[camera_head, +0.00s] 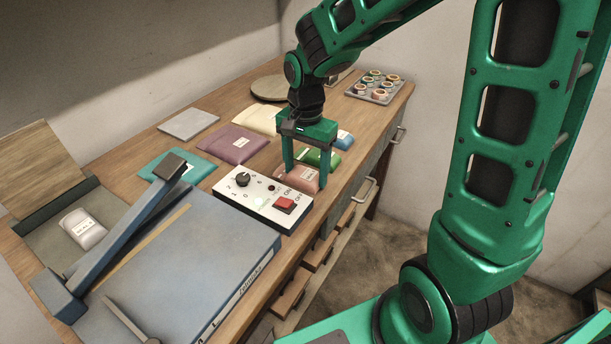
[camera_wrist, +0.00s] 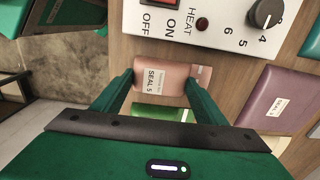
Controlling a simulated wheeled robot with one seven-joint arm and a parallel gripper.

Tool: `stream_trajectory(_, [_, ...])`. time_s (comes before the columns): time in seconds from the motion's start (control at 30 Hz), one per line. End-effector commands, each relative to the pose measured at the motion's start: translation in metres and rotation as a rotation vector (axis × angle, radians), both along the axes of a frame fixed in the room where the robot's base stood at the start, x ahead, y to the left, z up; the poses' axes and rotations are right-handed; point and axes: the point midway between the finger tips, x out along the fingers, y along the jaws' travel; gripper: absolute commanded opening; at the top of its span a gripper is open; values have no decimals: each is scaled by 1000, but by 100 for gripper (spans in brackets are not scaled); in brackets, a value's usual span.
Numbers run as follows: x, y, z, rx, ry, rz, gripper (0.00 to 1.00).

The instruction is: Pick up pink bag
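The pink bag (camera_head: 309,179), with a white label, lies on the wooden bench just behind the white control box. In the wrist view the pink bag (camera_wrist: 180,78) shows its "SEAL 5" label and lies between and beyond my finger ends. My gripper (camera_head: 304,183) points down over the bag, with one finger on each side of it. In the wrist view my gripper (camera_wrist: 160,88) has its fingers spread wide apart. I cannot tell whether a finger touches the bag.
The white control box (camera_head: 262,197) stands close in front of the bag. A green bag (camera_head: 317,158) lies close behind it, and a purple bag (camera_head: 236,143) lies to the left. A tray of rolls (camera_head: 375,88) sits farther back. The bench's right edge is near the bag.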

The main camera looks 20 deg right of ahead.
Motion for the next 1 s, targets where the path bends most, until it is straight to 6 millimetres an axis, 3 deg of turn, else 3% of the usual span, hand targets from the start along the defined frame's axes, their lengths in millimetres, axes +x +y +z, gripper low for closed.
stream_trajectory(0.37, [1,0,4,0,-2,0,43])
stream_trajectory(0.57, [1,0,24,0,-5,-1,43])
stream_trajectory(0.67, [1,0,45,0,-7,-1,43])
stream_trajectory(1.0, [-22,73,87,0,-4,4,43])
